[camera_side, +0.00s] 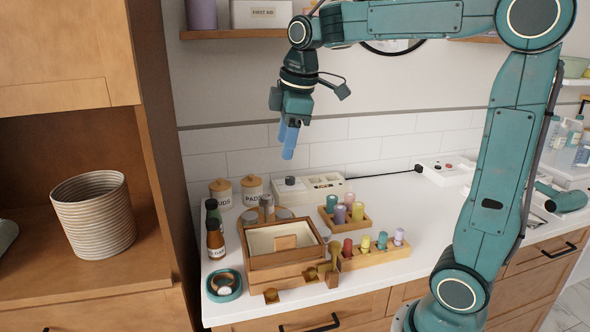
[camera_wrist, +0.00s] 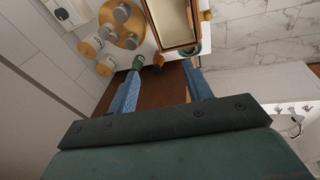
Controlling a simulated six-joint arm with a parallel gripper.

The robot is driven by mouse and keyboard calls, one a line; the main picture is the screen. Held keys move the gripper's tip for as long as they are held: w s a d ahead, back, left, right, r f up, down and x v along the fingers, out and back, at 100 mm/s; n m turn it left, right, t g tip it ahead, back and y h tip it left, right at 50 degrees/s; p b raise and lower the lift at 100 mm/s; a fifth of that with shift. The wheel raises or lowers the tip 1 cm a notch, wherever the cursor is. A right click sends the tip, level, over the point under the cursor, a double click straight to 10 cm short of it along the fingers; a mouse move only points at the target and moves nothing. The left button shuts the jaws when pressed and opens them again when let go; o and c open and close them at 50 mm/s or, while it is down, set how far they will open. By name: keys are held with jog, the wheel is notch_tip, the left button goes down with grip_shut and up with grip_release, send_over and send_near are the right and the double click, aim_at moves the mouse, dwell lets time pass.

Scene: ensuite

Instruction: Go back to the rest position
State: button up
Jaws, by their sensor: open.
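My gripper (camera_side: 289,139) hangs in the air above the counter, well clear of the objects below, with its blue fingers pointing down. In the wrist view my gripper (camera_wrist: 160,84) has its two blue fingers spread apart with nothing held between them. My teal arm reaches in from the right at the top of the side view. Below the gripper, the white counter (camera_side: 398,191) carries an open wooden box (camera_side: 262,262) with a pale inside; the box also shows at the top of the wrist view (camera_wrist: 190,47).
A wall shelf (camera_side: 240,33) is above. A wooden cabinet with a ribbed basket (camera_side: 94,215) stands at left.

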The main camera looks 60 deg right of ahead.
jog(key=s+a+f+m+t, duration=0.1)
jog(key=s+a+f+m, duration=0.2)
jog(key=s, duration=0.6)
jog(key=s+a+f+m+t, duration=0.1)
jog(key=s+a+f+m, duration=0.2)
jog(key=s, duration=0.6)
jog(key=shift+a+m+t+y, duration=0.3)
jog(key=shift+a+m+t, duration=0.1)
jog(key=shift+m, duration=0.6)
